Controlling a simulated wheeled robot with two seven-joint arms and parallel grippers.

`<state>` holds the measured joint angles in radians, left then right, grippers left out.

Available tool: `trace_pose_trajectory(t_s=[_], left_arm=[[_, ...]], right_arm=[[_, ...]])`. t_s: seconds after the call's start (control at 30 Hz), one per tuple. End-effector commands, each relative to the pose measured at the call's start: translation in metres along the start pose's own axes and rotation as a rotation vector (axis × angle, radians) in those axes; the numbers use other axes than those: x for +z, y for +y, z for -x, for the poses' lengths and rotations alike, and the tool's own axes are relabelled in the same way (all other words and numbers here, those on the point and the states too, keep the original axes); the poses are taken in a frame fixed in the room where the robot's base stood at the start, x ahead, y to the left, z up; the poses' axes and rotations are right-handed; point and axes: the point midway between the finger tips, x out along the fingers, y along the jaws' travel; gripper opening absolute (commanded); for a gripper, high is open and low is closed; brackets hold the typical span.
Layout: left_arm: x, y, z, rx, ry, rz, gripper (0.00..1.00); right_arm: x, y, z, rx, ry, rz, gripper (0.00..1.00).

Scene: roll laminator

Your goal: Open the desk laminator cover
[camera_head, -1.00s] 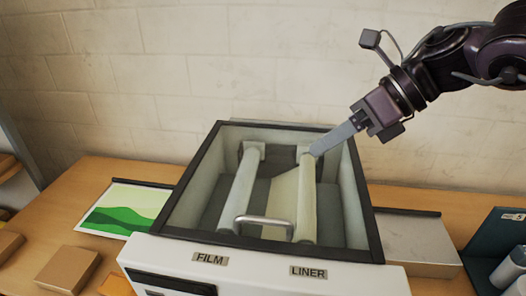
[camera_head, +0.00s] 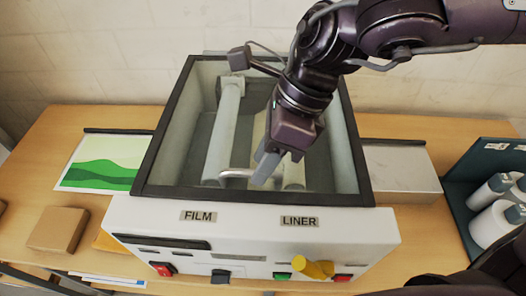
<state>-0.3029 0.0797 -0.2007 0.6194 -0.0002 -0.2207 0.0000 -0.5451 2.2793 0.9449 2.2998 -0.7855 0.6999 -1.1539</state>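The desk laminator (camera_head: 240,238) is a white box with FILM and LINER labels on its front. Its cover (camera_head: 161,140) is a dark frame with a see-through panel, and it lies down over the box. A pale metal handle (camera_head: 235,173) sits near the cover's front edge, its right part hidden by my gripper. My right gripper (camera_head: 266,168) is above the front of the cover with its grey finger pointing down, at or just beside the handle; contact is unclear. Only one finger shows clearly, so its opening cannot be judged. My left gripper is not in view.
A yellow knob (camera_head: 313,268) and red and green switches are on the laminator's front. A green-and-white picture sheet (camera_head: 98,165) lies left, a brown box (camera_head: 58,229) nearer. A grey side tray (camera_head: 400,172) and a dark rack (camera_head: 463,190) with white rolls stand right.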

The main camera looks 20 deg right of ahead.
Motion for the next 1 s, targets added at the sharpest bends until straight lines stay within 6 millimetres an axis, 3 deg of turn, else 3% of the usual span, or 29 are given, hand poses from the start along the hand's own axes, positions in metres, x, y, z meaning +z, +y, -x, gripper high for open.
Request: trace_pose_trajectory(t_s=[0.33, 0.6, 1.0], left_arm=[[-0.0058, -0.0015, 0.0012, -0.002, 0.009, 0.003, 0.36], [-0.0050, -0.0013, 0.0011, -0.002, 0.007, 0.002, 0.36], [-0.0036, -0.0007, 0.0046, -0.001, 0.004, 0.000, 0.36]], right_arm=[[0.0001, 0.0002, -0.0049, -0.001, -0.001, 0.001, 0.34], [0.0001, 0.0000, -0.0046, -0.001, -0.001, 0.001, 0.00], [0.0031, -0.0001, 0.0017, 0.008, -0.003, -0.004, 0.00]])
